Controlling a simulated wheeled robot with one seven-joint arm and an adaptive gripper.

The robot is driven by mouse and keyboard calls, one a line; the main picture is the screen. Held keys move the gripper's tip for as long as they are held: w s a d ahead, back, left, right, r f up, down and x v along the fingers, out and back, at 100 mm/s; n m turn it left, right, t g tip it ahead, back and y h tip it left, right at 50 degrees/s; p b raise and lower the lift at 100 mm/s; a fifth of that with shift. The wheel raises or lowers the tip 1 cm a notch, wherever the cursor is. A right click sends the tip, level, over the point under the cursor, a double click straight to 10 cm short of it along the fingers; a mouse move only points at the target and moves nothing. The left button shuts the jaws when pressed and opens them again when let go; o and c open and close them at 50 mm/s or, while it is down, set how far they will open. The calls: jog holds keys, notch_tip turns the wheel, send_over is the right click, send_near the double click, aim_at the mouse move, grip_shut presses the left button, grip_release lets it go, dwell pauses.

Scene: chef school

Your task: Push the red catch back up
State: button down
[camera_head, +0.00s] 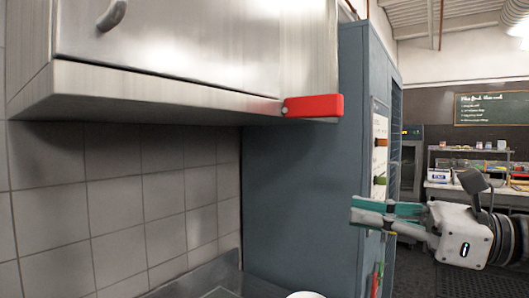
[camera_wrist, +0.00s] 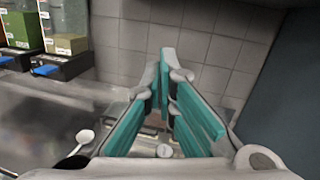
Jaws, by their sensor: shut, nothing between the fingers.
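The red catch (camera_head: 313,105) is at the lower right front corner of the wall cabinet (camera_head: 170,85) in the head view. It lies roughly level, sticking out to the right along the bottom edge. My gripper (camera_head: 353,209) is below and to the right of the catch in the picture, apart from it, with its teal fingers pointing left. It is shut and empty. The fingers also show in the wrist view (camera_wrist: 168,56), pointing toward the tiled wall. The catch does not show in the wrist view.
A tall blue-grey cabinet (camera_head: 300,190) stands beside the wall cabinet, behind my gripper's fingertips in the picture. Grey tiles (camera_head: 130,200) cover the wall below the wall cabinet. Boxes (camera_wrist: 22,30) stand at the left of the steel counter (camera_wrist: 45,115) in the wrist view.

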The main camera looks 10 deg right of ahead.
jog(key=w+d+r+m+t+p, duration=0.1)
jog(key=w+d+r+m+t, duration=0.1)
jog(key=d, duration=0.4)
notch_tip(320, 180, up, 3)
jog(key=shift+f+m+t+h, duration=0.1)
jog(key=shift+m+t+h, duration=0.3)
jog(key=shift+m+t, duration=0.5)
jog(key=shift+d, duration=0.1)
jog(key=p, duration=0.4)
send_near(313, 107)
jog(key=w+a+f, duration=0.3)
jog(key=w+f, duration=0.1)
jog(key=shift+w+a+r, duration=0.1)
jog(key=shift+r, duration=0.55)
jog(key=shift+r, duration=0.1)
